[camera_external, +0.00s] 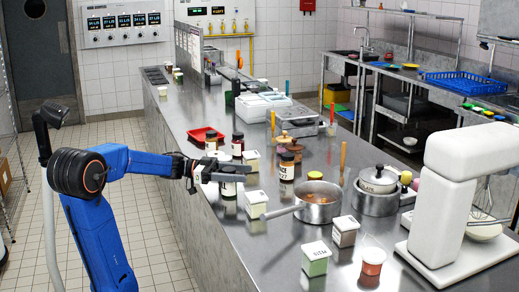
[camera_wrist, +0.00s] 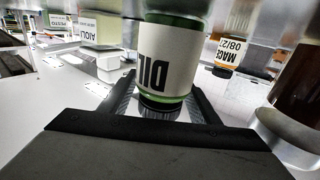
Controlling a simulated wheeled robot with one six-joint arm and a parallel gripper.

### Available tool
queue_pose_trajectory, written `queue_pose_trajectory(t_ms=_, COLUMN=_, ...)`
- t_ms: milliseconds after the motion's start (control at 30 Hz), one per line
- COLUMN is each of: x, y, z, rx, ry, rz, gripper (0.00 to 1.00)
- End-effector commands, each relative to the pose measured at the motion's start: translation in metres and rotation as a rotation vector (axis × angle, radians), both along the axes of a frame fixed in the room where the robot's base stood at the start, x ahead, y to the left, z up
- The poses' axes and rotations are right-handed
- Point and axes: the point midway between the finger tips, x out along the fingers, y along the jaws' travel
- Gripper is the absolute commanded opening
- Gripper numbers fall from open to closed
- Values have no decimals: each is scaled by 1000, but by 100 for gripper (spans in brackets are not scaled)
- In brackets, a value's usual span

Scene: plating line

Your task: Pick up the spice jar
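A spice jar with a black lid and a pale label (camera_external: 228,186) stands on the steel counter at the end of my gripper (camera_external: 215,172). In the wrist view the spice jar (camera_wrist: 166,60) is large and close, with green showing at its edges and letters like DIL on the label. My gripper's dark fingers (camera_wrist: 165,98) lie on either side of the jar near its lid. The jar hides the fingertips, so I cannot tell whether they press on it.
Close by on the counter (camera_external: 180,105) are a white tub (camera_external: 256,205), more dark-lidded jars (camera_external: 287,167) and a pot (camera_external: 318,212). A red tray (camera_external: 205,136) lies behind. A white mixer (camera_external: 455,185) stands at the right. The floor left of the counter is clear.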

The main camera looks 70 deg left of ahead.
Motion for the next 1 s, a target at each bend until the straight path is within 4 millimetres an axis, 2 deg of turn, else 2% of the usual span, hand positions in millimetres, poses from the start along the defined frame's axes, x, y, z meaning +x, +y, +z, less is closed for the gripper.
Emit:
queue_pose_trajectory(t_ms=33, x=0, y=0, z=0, rx=0, ry=0, rz=0, gripper=43)
queue_pose_trajectory(t_ms=167, x=0, y=0, z=0, rx=0, ry=0, rz=0, gripper=12)
queue_pose_trajectory(t_ms=200, x=0, y=0, z=0, rx=0, ry=0, rz=0, gripper=8)
queue_pose_trajectory(t_ms=433, x=0, y=0, z=1, rx=1, ry=-1, rz=0, gripper=8)
queue_pose_trajectory(t_ms=567, x=0, y=0, z=11, rx=3, ry=-2, rz=0, gripper=8)
queue_pose_trajectory(t_ms=1000, x=0, y=0, z=84, rx=1, ry=-3, rz=0, gripper=8)
